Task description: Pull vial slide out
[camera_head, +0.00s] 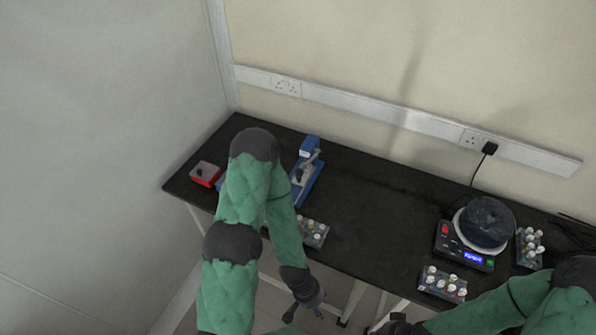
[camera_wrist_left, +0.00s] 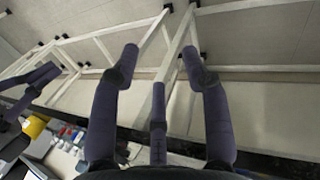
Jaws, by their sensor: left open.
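Three grey racks of capped vials stand on the black table in the head view. One vial rack (camera_head: 314,233) is near the front edge beside my left arm, which partly covers that area. A second vial rack (camera_head: 442,284) is at the front right, and a third vial rack (camera_head: 530,248) is at the far right. I cannot tell which is the vial slide. My left gripper (camera_head: 308,305) is open and empty, in front of the table edge; its spread fingers (camera_wrist_left: 159,62) show in the left wrist view. My right gripper (camera_head: 393,328) is at the bottom edge, its opening unclear.
A blue device (camera_head: 308,178) and a red box (camera_head: 205,174) are on the left part of the black table (camera_head: 375,215). A round dark vessel (camera_head: 485,222) sits on a device with a lit display (camera_head: 473,258) at right. The table's middle is clear.

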